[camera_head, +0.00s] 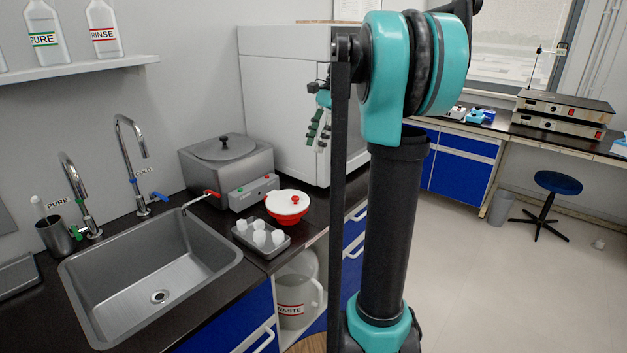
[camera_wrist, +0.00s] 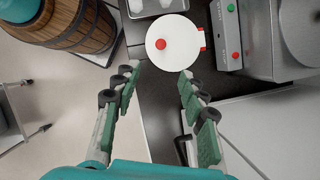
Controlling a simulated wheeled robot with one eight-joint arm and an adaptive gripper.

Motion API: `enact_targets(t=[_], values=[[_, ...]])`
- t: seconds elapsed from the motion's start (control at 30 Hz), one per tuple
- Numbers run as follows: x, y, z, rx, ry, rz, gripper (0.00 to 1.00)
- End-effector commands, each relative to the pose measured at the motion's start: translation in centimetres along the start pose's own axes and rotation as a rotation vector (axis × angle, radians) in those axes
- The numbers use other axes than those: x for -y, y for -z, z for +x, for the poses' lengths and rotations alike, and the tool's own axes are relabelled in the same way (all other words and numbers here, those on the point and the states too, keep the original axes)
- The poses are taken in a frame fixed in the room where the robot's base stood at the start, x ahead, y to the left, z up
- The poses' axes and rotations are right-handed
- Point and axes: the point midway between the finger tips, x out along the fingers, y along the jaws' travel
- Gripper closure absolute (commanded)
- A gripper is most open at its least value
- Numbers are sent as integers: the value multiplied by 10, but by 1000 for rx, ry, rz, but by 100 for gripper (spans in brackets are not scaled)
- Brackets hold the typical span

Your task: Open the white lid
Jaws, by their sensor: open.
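The white lid (camera_head: 287,203) is round with a red knob and sits on a red bowl (camera_head: 290,224) on the dark counter, right of the small tray. In the wrist view the lid (camera_wrist: 172,52) lies just beyond my fingertips, near the top centre, with its red knob (camera_wrist: 160,44) left of its middle. My gripper (camera_wrist: 158,72) is open and empty, with its green-padded fingers spread on either side below the lid. In the head view my gripper (camera_head: 318,130) hangs above and behind the bowl, partly hidden by my arm. The fingers are apart from the lid.
A grey tray (camera_head: 247,241) with several white cups stands left of the bowl. A metal distiller or bath (camera_head: 228,165) with a control box (camera_head: 254,192) stands close behind. A sink (camera_head: 150,284) is at left. A white cabinet (camera_head: 285,90) stands at the back.

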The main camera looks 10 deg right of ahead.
Motion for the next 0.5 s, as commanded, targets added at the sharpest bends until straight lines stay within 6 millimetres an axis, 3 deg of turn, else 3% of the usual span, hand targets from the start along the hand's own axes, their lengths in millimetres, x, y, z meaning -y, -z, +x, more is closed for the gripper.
enact_targets(t=[0.17,0.5], values=[[2,-1,7,7,-3,16,58],[1,-1,69,6,-2,12,58]])
